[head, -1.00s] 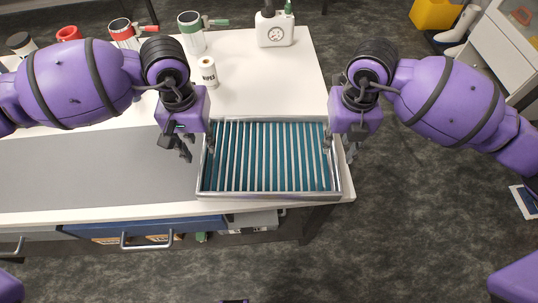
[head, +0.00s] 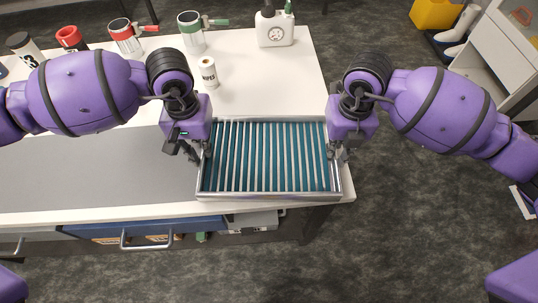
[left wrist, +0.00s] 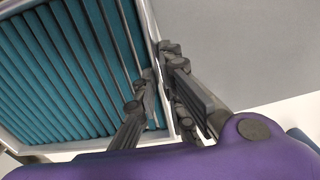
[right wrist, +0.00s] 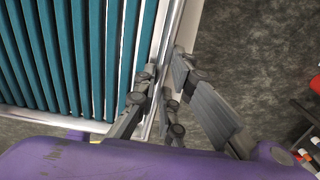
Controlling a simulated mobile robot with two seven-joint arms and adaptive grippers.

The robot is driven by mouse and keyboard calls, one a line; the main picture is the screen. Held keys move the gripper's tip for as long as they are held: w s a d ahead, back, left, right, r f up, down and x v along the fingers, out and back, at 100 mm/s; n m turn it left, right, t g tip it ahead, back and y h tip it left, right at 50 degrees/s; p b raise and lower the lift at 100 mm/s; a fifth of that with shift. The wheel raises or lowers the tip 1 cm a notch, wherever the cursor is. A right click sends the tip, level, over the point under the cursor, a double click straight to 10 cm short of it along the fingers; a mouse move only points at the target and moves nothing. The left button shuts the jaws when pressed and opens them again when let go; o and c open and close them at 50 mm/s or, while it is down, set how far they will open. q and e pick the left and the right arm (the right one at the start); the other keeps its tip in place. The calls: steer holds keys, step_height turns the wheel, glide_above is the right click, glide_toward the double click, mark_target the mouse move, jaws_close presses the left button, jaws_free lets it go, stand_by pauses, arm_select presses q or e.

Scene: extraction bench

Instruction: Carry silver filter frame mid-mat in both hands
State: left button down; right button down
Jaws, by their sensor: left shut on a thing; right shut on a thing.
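The silver filter frame (head: 270,197) lies at the right end of the white bench, with teal pleats and pale bars inside its metal rim. My left gripper (head: 200,152) is shut on its left side wall; the left wrist view shows the fingers (left wrist: 165,95) on both sides of the rim. My right gripper (head: 333,152) is shut on the right side wall; the right wrist view shows its fingers (right wrist: 165,85) astride the rim. The frame looks level. Whether it touches the bench I cannot tell.
A grey mat (head: 90,175) covers the bench left of the frame and is clear. A wipes roll (head: 207,73), a white canister (head: 274,28) and several cups, including a green-handled one (head: 192,33), stand behind. The bench's right edge is close to the frame.

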arm_select(q)
steer(key=shift+r, duration=0.1)
arm_select(e)
steer(key=shift+r, duration=0.1)
